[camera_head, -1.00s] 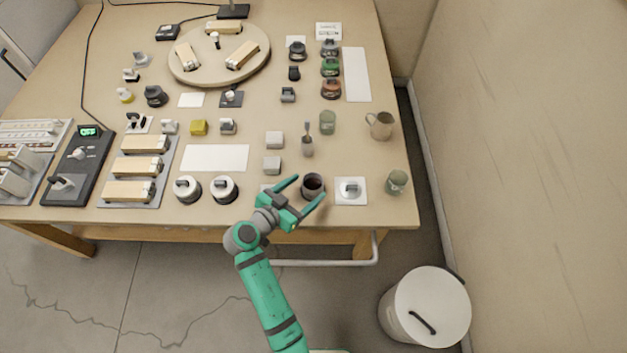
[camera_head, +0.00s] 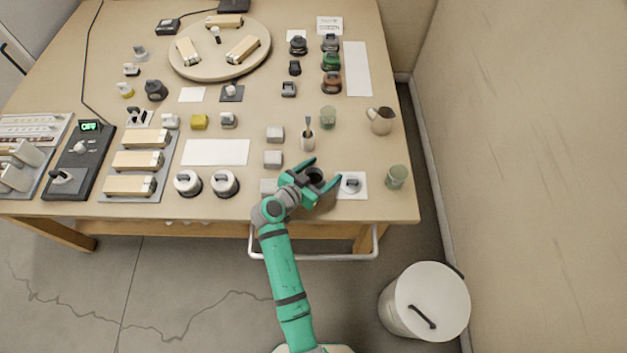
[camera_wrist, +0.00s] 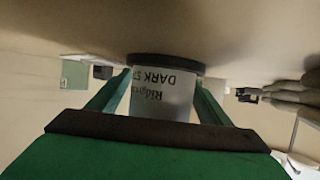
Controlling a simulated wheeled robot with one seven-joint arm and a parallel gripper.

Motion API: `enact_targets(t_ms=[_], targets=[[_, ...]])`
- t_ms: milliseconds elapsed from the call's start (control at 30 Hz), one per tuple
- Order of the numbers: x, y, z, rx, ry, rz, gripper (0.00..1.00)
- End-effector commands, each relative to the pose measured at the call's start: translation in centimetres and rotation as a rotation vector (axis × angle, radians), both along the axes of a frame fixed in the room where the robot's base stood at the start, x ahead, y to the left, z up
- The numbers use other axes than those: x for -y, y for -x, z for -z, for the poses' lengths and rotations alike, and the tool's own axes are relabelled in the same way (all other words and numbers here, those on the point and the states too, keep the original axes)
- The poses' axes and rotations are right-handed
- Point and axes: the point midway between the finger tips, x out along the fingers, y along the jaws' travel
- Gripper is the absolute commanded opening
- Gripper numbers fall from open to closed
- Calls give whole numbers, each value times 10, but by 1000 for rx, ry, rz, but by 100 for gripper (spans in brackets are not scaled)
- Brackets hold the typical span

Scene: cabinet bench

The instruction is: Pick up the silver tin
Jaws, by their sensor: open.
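The silver tin (camera_head: 315,175) appears to be the round grey container with a dark top near the front edge of the bench. In the wrist view the tin (camera_wrist: 160,103) is pale grey, with upside-down dark lettering and a dark band at one end. My gripper (camera_head: 325,170) is open, with one green finger on each side of the tin. In the wrist view a finger also flanks each side, but I cannot tell whether either touches. The palm hides the tin's lower part in that view.
A white square (camera_head: 360,190) with a small round item lies just right of the gripper. A green jar (camera_head: 396,177) stands further right. A cup with a utensil (camera_head: 307,141) stands behind. Two white-topped round items (camera_head: 224,184) sit to the left.

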Motion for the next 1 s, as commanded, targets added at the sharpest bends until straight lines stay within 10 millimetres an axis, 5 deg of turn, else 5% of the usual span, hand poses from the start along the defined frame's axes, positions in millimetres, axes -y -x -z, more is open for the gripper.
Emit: enact_targets(t_ms=[67,300,1000], targets=[[0,0,0,0,0,0,72],[0,0,0,0,0,0,21],[-1,0,-18,4,-1,0,22]])
